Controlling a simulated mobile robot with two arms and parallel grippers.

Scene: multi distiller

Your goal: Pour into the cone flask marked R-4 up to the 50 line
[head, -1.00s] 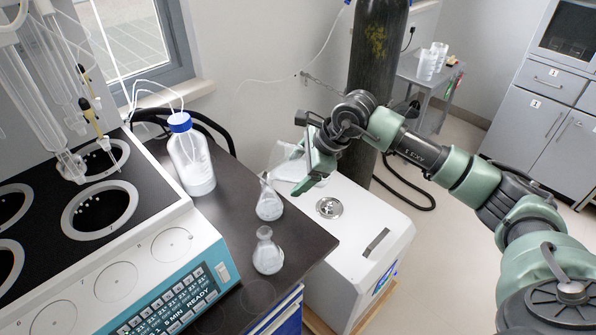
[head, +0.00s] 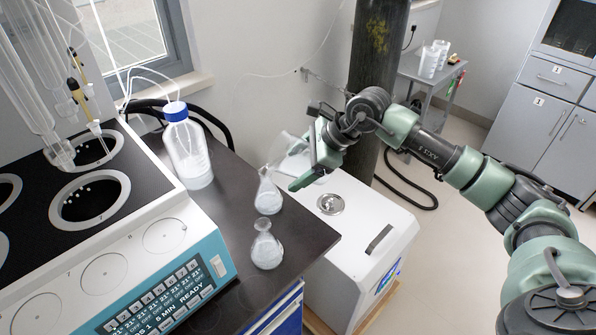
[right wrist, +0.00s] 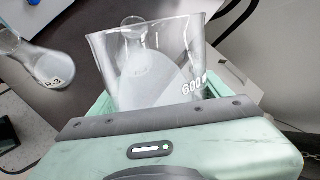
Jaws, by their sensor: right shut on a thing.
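My right gripper (head: 308,163) is shut on a clear glass beaker (head: 287,150) marked 600, seen larger in the right wrist view (right wrist: 160,75). The beaker is tilted, with whitish liquid inside, its rim close to the neck of the far cone flask (head: 268,195). That flask and a nearer cone flask (head: 267,248) stand upright on the dark bench, each with pale contents. In the right wrist view, the left flask (right wrist: 45,65) bears a mark that looks like R-3. Another flask (right wrist: 133,24) shows behind the beaker, its mark unreadable. My left gripper is out of view.
A blue-capped bottle (head: 188,150) with tubing stands behind the flasks. The multi-position distiller (head: 150,240) fills the left. A white box-shaped unit (head: 365,235) stands right of the bench (head: 312,232), below my right gripper. A dark gas cylinder (head: 375,60) stands behind.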

